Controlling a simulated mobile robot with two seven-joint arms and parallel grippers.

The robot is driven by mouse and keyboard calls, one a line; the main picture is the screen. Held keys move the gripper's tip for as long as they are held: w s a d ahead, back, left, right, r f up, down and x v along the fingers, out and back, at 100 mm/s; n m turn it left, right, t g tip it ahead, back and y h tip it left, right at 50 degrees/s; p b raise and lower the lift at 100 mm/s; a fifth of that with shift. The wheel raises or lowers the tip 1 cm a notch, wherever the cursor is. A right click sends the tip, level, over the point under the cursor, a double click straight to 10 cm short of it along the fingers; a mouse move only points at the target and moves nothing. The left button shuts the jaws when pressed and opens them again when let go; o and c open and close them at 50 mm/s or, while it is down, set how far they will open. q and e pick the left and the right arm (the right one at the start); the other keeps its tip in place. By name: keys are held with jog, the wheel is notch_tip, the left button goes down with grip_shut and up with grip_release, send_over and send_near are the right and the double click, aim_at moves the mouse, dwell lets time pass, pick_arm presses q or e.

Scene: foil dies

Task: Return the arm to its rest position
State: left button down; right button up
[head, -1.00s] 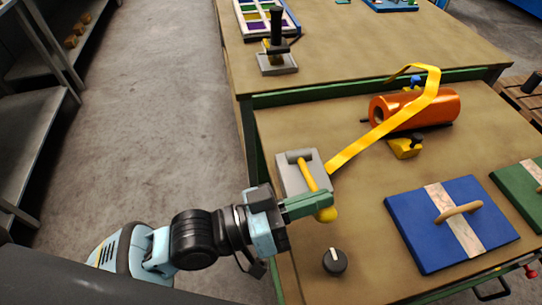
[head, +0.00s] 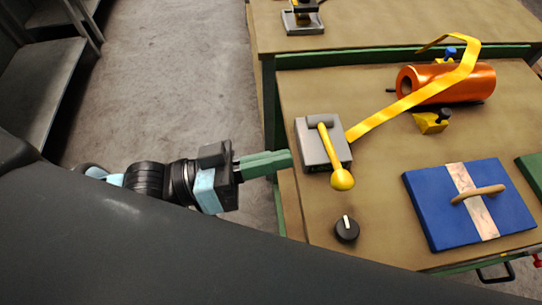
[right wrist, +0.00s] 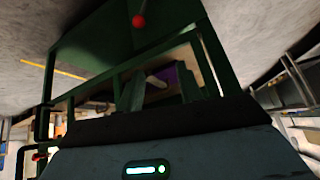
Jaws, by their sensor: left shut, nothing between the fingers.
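My left gripper (head: 289,159) is at the left edge of the near workbench, its green fingers together and empty. It is apart from the grey clamp block with a yellow lever (head: 318,152), to its right. The lever's rounded knob points toward the front of the bench. A yellow foil strip (head: 400,106) runs from the block up over an orange roll (head: 455,84). My right gripper is not in the head view. The right wrist view is dark, with two dark green finger-like shapes (right wrist: 160,88) above the housing; their state is unclear.
A black dial (head: 347,229) sits at the bench's front left. A blue board with a wooden handle (head: 425,208) lies to its right. A yellow block with a black knob (head: 431,123) stands by the roll. Bare floor (head: 170,75) lies left of the bench.

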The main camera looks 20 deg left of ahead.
pick_arm(q)
jog(key=shift+a, duration=0.1)
pick_arm(e)
jog(key=shift+w, duration=0.2)
jog(key=shift+s, duration=0.1)
